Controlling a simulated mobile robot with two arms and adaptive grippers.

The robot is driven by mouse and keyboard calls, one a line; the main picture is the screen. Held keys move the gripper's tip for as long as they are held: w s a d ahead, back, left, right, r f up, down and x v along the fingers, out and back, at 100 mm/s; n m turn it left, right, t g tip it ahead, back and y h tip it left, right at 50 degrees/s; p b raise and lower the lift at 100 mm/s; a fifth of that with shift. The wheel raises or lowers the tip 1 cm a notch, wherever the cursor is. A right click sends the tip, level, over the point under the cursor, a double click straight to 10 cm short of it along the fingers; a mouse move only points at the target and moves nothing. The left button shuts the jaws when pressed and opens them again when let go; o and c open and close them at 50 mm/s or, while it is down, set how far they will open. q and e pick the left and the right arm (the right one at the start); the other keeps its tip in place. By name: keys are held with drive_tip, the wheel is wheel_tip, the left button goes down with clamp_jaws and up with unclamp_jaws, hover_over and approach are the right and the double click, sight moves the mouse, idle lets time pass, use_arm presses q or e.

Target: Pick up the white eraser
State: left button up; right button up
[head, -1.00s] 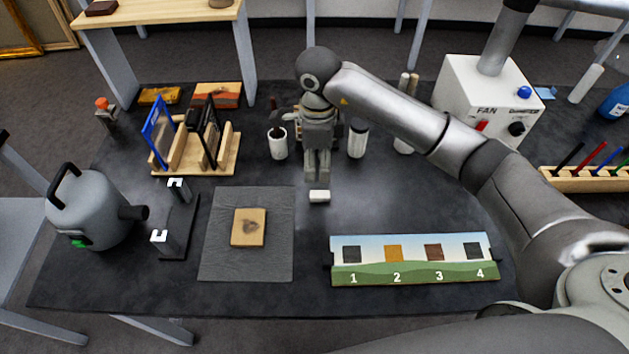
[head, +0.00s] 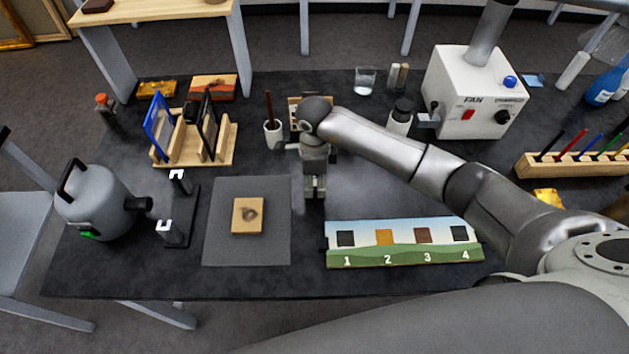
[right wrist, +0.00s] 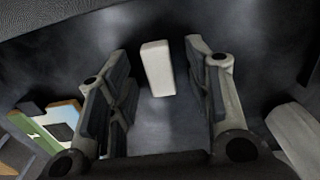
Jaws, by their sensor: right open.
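The white eraser (right wrist: 157,68) lies on the dark table and shows in the right wrist view. It sits between the two spread fingers, with dark gaps on both sides. My right gripper (head: 315,192) points down at the table in the head view, between the grey mat and the numbered strip. It is open and empty, and it hides the eraser in the head view. The right wrist view shows its fingers (right wrist: 158,75) to the left and right of the eraser. My left gripper is not in view.
The numbered strip (head: 403,254) lies just right of my right gripper. The grey mat (head: 220,248) with a wooden tile (head: 248,215) lies left. A cup (head: 273,133) with a brown stick stands behind, and a white fan box (head: 470,85) stands back right.

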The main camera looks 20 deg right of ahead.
drive_tip(key=shift+c, duration=1.2)
drive_tip(key=c, duration=0.7)
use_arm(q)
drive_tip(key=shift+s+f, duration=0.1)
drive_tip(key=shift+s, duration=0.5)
use_arm(e)
drive_tip(key=shift+r, duration=0.1)
drive_tip(key=shift+r+b, duration=0.4)
drive_tip(key=shift+b, duration=0.1)
drive_tip(key=r, duration=0.1)
drive_tip(key=b, duration=0.1)
drive_tip(key=r, duration=0.1)
drive_tip(key=shift+s+a+r, duration=0.15)
drive_tip(key=shift+a+r, duration=0.1)
drive_tip(key=shift+r, duration=0.1)
use_arm(q)
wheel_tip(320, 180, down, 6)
drive_tip(key=b, duration=0.4)
use_arm(e)
drive_tip(key=s+a+r, duration=0.5)
drive_tip(key=s+r, duration=0.1)
drive_tip(key=s, duration=0.1)
drive_tip(key=s+a+r, duration=0.3)
drive_tip(key=shift+s+a+r, duration=0.2)
drive_tip(key=shift+a, duration=0.1)
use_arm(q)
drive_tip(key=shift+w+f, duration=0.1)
